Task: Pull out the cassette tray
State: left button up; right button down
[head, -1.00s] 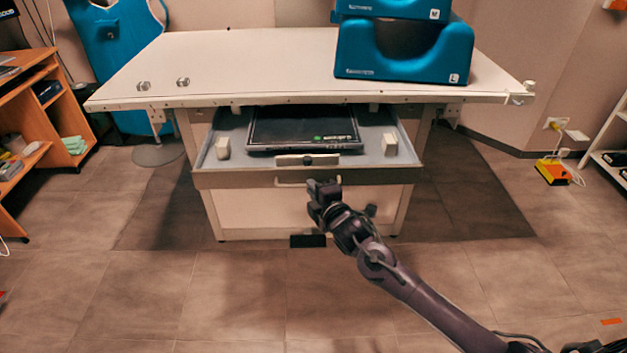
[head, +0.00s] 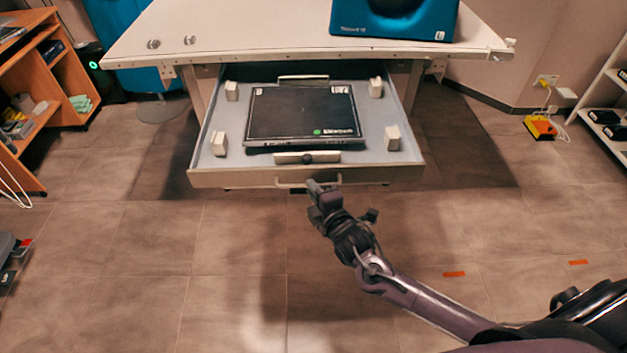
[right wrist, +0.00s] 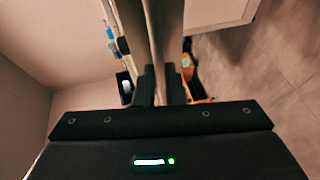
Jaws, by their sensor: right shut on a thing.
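The cassette tray (head: 212,166) is a drawer pulled well out from under the white table. A flat black cassette (head: 303,115) lies inside it between white corner blocks. A pale bar handle (head: 308,181) runs along the tray's front face. In the right wrist view the two dark fingers (right wrist: 161,85) close on a pale bar running up the picture. The exact contact is dark and small. My left gripper is not in view.
A wooden shelf (head: 50,110) is at left, a white shelf (head: 597,95) at right. A yellow-orange device (head: 540,128) sits near the right wall. Floor in front is mostly clear.

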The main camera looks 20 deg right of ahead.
jog(key=shift+s, duration=0.15)
jog(key=c, duration=1.5)
grip_release()
jog(key=a+v, duration=0.1)
jog(key=v, duration=0.6)
jog(key=shift+s+d, duration=0.35)
jog(key=shift+d, duration=0.15)
